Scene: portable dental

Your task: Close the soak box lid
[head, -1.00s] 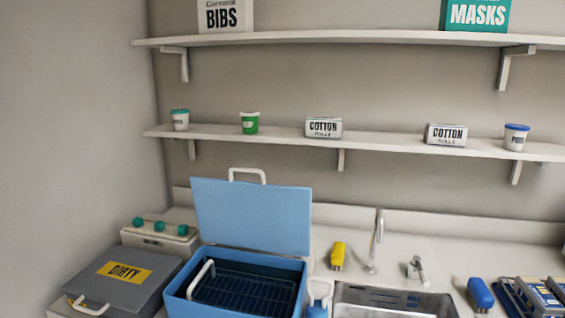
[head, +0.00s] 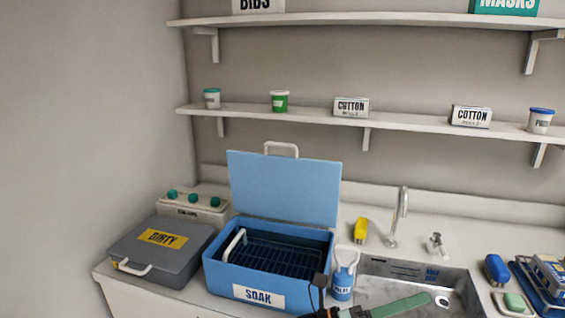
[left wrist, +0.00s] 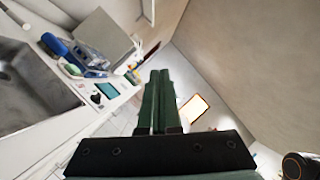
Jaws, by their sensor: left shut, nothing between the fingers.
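The blue soak box (head: 258,294) stands on the counter with its SOAK label facing me. Its lighter blue lid (head: 284,188) stands raised at the back, with a white handle (head: 281,146) on its top edge. A dark rack and a white handle show inside the open box. My left gripper (head: 425,299) is at the bottom of the head view, over the sink, right of the box and apart from the lid. Its green fingers (left wrist: 158,78) are shut and empty in the left wrist view. My right gripper is out of view.
A blue bottle (head: 342,287) stands right of the box, close to my left gripper. The grey DIRTY box (head: 190,237) is at the left. The sink (head: 455,283), tap (head: 396,220) and a yellow item (head: 361,231) are at the right. Shelves run above the counter.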

